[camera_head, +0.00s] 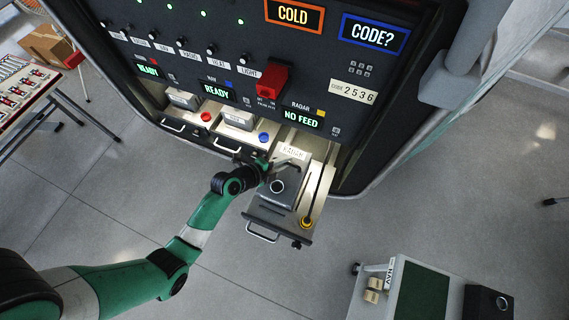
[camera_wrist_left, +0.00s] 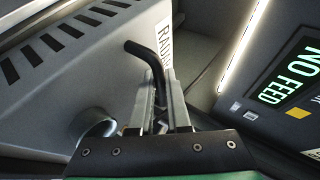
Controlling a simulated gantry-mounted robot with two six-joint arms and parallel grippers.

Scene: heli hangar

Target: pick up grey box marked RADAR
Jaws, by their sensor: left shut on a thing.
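The grey box marked RADAR (camera_head: 279,187) sits in the pulled-out drawer (camera_head: 264,218) under the NO FEED display. Its white label shows at its back end. My left gripper (camera_head: 273,166) is at the box's left side, near the label. In the left wrist view the box (camera_wrist_left: 112,58) fills the left half, with vent slots and a round ring on it. The fingers of my left gripper (camera_wrist_left: 158,98) are closed around a black bent handle (camera_wrist_left: 150,58) on the box, beside the label. My right gripper is not in view.
The drawer holds a yellow-ended cable (camera_head: 306,221) right of the box. A cart (camera_head: 395,290) with a dark box (camera_head: 488,303) stands at the lower right. Floor between is clear.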

